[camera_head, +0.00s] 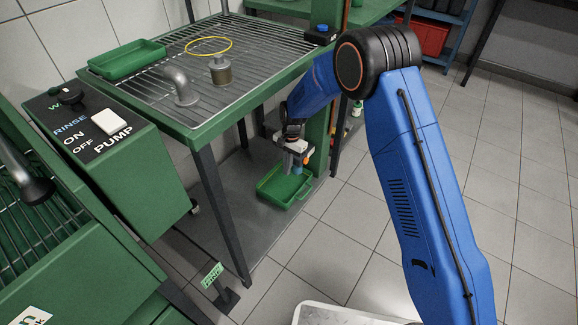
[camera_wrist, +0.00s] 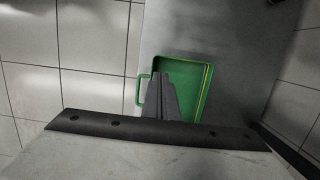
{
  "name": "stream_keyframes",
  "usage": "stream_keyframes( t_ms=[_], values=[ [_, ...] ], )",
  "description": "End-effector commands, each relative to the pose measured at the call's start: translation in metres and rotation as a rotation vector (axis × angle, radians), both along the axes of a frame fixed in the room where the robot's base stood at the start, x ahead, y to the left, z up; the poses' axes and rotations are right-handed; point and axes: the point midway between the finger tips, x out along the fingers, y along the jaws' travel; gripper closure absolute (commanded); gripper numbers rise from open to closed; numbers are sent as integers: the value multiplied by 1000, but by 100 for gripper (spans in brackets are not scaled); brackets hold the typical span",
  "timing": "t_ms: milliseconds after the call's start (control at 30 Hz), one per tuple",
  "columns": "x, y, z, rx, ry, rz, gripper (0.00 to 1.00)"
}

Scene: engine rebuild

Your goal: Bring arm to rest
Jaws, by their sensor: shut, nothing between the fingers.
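My gripper (camera_head: 293,168) hangs from my bent blue arm, pointing down beside the green table post. Its fingers are shut and empty. In the wrist view the closed grey fingers (camera_wrist: 160,96) appear in front of a green tray (camera_wrist: 205,92). In the head view that tray (camera_head: 270,198) sits low on a grey surface under the slatted table, below the gripper. The gripper is apart from the tray, and the fingers hide part of its inside.
The slatted green table (camera_head: 190,118) holds a small tray (camera_head: 127,62), a yellow ring (camera_head: 209,38), a metal cylinder (camera_head: 220,74) and a curved pipe (camera_head: 181,88). A control box (camera_head: 108,150) stands left. A pale bin (camera_head: 335,314) is at the bottom. The tiled floor right is clear.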

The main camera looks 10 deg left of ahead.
Motion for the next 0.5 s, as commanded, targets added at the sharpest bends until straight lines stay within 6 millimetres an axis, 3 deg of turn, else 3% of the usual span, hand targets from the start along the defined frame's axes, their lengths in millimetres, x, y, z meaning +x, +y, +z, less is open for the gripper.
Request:
stream_keyframes(
  t_ms=[267,367,500],
  values=[
    [1,-3,8,2,-3,1,100],
    [3,-11,22,8,-13,6,100],
    [6,-33,57,21,-36,20,100]
  ],
)
